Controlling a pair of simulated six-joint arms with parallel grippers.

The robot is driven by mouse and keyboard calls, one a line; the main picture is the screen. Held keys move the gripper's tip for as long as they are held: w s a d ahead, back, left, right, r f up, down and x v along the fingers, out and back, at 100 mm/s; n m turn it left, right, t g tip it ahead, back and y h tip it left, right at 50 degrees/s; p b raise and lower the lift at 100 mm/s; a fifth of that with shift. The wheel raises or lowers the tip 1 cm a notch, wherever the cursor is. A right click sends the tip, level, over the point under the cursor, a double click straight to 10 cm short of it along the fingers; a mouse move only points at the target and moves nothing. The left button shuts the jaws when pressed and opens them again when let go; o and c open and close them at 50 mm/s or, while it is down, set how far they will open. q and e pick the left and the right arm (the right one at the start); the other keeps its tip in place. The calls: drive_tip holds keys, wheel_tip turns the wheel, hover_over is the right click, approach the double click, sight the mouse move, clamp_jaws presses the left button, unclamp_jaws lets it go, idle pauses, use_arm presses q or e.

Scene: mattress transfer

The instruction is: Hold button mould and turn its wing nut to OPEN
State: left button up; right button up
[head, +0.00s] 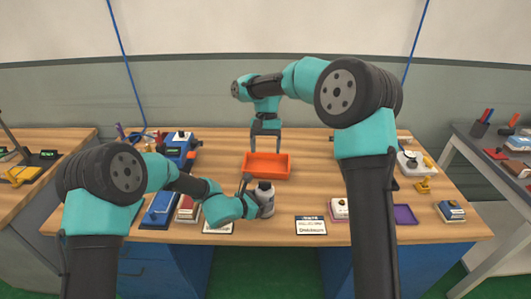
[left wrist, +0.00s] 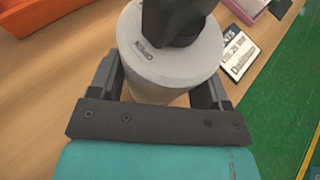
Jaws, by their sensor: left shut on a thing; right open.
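The button mould (head: 266,201) is a grey cylinder standing on the table in front of the orange tray. In the left wrist view, the mould (left wrist: 150,82) has small dark lettering on its pale top, and a dark wing nut (left wrist: 178,20) rises from it, cut off by the frame edge. My left gripper (head: 256,206) is shut on the mould, with one finger on each side of its body. My right gripper (head: 265,150) is open and empty, pointing down at the rear of the orange tray, apart from the mould.
The orange tray (head: 267,178) stands just behind the mould. A white label card (head: 311,226) lies to the right at the front edge. Blue devices (head: 160,207) stand at left; a purple tray (head: 405,215) and yellow part (head: 423,187) lie at right. The table right of the orange tray looks mostly clear.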

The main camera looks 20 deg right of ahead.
use_arm(q)
drive_tip(key=o, duration=1.4)
drive_tip(key=v, duration=1.2)
